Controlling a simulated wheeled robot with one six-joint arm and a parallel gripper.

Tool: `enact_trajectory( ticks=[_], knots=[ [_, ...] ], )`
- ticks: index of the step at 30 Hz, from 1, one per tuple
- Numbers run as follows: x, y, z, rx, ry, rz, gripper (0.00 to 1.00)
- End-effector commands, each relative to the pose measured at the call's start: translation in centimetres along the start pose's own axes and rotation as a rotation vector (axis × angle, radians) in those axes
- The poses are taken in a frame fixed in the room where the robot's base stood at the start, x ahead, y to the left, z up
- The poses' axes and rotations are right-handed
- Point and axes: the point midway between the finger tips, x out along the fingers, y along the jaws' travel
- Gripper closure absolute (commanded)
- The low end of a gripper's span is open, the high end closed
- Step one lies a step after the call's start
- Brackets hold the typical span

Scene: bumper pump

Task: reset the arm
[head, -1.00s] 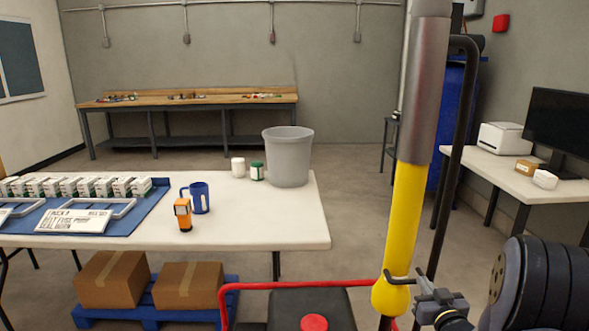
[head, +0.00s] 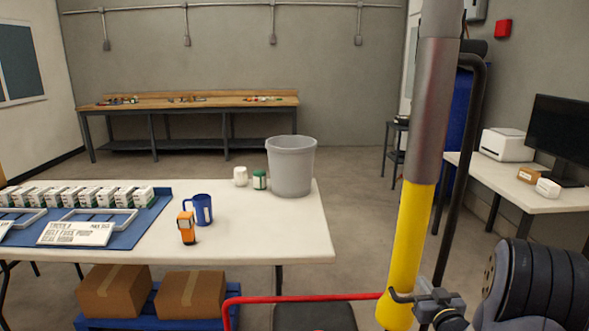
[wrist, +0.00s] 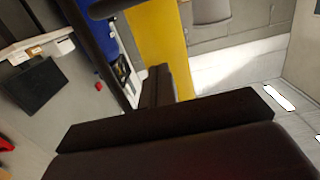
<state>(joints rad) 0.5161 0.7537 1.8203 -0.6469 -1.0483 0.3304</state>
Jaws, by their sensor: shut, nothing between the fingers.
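My gripper (wrist: 159,84) shows in the wrist view as two dark fingers side by side, closed together with nothing held. Dark parts of my arm fill the bottom of that view. In the head view my dark arm parts are at the lower right, and the fingers are not clear there. A yellow and grey tube (head: 408,240) stands just left of these parts and appears behind the fingers in the wrist view (wrist: 160,45). I cannot tell from these views whether the gripper touches it.
A white table (head: 262,230) at left carries a grey bin (head: 291,166), blue mug (head: 202,209), orange device (head: 186,228), small jars and a blue mat (head: 150,215) with several boxes. A desk (head: 510,182) with a monitor (head: 558,139) stands right.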

Motion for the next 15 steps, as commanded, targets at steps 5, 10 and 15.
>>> enact_trajectory(
  ticks=[5, 10, 15],
  knots=[
    [-0.1, 0.0, -2.5, 0.000, 0.000, 0.000, 1.00],
    [-0.2, 0.0, -4.2, 0.000, 0.000, 0.000, 1.00],
    [-0.3, 0.0, -5.9, 0.000, 0.000, 0.000, 1.00]
  ],
)
